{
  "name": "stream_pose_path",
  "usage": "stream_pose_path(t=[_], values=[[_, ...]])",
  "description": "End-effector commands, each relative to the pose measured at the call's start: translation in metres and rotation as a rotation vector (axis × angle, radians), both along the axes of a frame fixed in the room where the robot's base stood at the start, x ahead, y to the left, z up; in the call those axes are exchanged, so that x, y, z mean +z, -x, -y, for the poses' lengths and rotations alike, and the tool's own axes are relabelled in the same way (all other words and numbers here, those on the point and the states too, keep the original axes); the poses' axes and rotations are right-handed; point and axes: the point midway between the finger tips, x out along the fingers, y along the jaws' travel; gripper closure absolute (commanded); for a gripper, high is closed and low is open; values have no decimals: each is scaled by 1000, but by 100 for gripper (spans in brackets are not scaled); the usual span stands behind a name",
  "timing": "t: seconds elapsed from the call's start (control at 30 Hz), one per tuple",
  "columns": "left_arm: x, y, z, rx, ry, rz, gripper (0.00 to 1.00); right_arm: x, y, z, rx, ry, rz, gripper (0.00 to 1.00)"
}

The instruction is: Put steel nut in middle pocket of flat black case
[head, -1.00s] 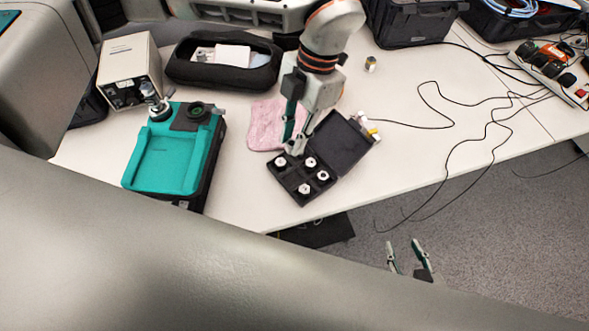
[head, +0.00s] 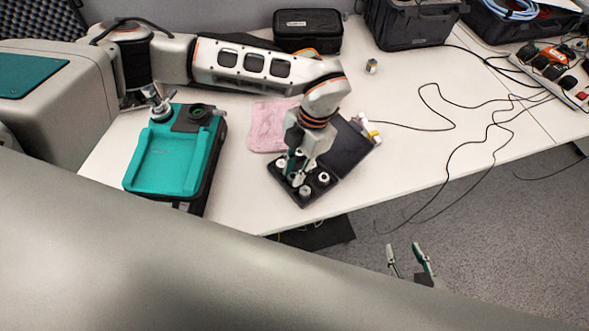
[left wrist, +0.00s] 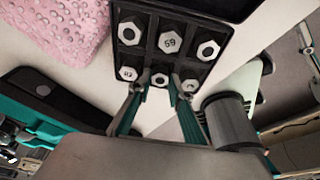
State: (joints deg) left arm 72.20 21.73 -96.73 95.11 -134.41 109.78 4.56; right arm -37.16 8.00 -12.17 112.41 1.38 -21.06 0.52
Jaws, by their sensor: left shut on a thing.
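The flat black case (head: 305,203) lies open on the table, its lid (head: 346,150) tilted back to the right. Several nuts sit in its pockets, in two rows in the left wrist view, including a large one marked 65 (left wrist: 171,41). My left gripper (head: 296,178) points down over the case and is shut on a steel nut (left wrist: 160,77). That nut is between the fingertips (left wrist: 160,88) at the middle pocket of the near row; I cannot tell whether it rests on the pocket floor. My right gripper (head: 408,255) is open and empty, beyond the table edge over the floor.
A pink cloth (head: 268,126) lies behind the case. A teal-topped device (head: 165,160) stands to the left. Small bottles (head: 370,132) lie by the lid. Thin cables (head: 440,125) run across the right side of the table.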

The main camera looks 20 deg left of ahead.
Motion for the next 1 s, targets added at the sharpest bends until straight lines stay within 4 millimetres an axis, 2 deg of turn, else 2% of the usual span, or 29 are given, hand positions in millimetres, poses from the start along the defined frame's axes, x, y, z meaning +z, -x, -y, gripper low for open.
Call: stream_pose_path(t=[0.27,0.3,0.6,0.73,0.87,1.0], values=[[-2,0,0,0,0,0,100,-2,1,0,0,1,-2,60],[-2,0,0,0,0,0,73,-2,1,0,0,1,-2,60],[-1,0,0,0,0,0,73,-2,1,0,-1,0,-2,60],[5,-1,1,0,0,2,73,0,0,0,0,0,-1,60],[22,-6,3,-1,0,5,73,-1,1,0,0,1,-2,60],[50,-12,8,-1,1,6,73,-3,1,0,0,-1,-2,60]])
